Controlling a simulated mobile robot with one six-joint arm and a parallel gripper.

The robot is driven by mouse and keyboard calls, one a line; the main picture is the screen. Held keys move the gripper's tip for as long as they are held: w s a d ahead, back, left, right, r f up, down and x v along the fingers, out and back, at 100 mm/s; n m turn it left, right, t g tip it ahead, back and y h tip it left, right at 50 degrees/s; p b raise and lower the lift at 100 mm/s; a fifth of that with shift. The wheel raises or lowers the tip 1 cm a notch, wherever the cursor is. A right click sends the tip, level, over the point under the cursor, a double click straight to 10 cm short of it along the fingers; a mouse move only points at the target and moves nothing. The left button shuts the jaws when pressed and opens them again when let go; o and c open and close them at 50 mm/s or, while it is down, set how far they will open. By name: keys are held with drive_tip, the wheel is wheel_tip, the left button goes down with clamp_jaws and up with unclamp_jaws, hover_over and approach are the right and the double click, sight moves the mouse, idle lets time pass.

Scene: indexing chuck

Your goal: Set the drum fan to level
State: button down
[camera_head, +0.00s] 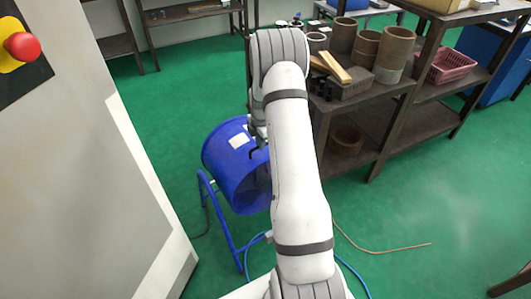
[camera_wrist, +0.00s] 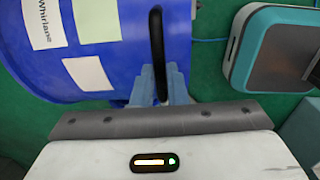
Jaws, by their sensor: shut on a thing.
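The blue drum fan (camera_head: 222,165) stands on the green floor left of my arm in the head view. Its drum sits in a blue tube stand (camera_head: 222,225) and looks tilted; the exact angle cannot be told. My arm hides its right part. In the wrist view the blue drum (camera_wrist: 120,60) fills the upper left, with pale labels on it. A black handle (camera_wrist: 156,35) stands out from the drum. My gripper (camera_wrist: 162,80) is shut on this handle, with a finger on each side. In the head view my gripper is mostly hidden behind my arm.
A pale cabinet (camera_head: 110,200) with a red button (camera_head: 22,46) stands close on the left. A dark shelf (camera_head: 375,95) with brown cylinders stands on the right. An orange cable (camera_head: 385,250) lies on the floor. A teal and grey box (camera_wrist: 270,50) is right of the handle.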

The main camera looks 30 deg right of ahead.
drive_tip(key=shift+w, duration=0.35)
drive_tip(key=c, duration=1.6)
unclamp_jaws()
drive_tip(key=shift+f, duration=0.15)
drive_tip(key=shift+o, duration=0.7)
drive_tip(key=r, duration=0.8)
drive_tip(key=shift+s, duration=0.2)
